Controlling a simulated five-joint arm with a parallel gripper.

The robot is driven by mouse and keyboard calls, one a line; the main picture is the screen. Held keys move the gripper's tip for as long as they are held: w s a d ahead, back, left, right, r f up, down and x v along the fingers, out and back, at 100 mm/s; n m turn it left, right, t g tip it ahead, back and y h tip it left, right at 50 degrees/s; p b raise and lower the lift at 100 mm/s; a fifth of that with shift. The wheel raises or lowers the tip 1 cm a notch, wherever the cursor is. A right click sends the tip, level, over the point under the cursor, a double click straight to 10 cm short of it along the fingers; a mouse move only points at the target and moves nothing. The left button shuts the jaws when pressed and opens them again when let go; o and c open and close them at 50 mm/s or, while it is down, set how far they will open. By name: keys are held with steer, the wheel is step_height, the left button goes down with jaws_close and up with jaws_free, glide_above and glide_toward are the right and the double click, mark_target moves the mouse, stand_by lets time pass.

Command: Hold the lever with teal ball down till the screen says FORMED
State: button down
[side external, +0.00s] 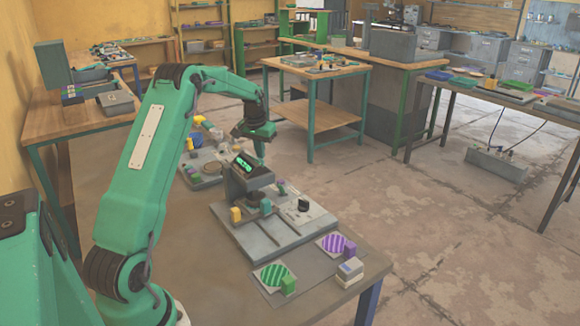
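The press (248,185) is a grey machine standing on a grey base plate (270,238) on the near table. Its small dark screen (244,164) shows green lettering too small to read surely. A small teal piece (266,206) shows at the front of the press, beside a yellow piece (236,214); I cannot tell whether the teal piece is the lever's ball. My gripper (260,152) points down just behind and above the press, close to the screen's right side. Its fingertips are partly hidden by the press, and whether they touch a lever cannot be seen.
A black knob (303,205) and small parts sit on the plate's right side. Green-striped (273,275) and purple-striped (333,243) discs with small blocks lie in front, near a white-grey box (349,270). Another tray (205,170) with parts lies behind left. The table's left front is fairly clear.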

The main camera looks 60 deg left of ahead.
steer(key=shift+f, duration=0.65)
stand_by(2.7)
steer(key=shift+r, duration=0.1)
step_height(320, 180, up, 13)
stand_by(2.3)
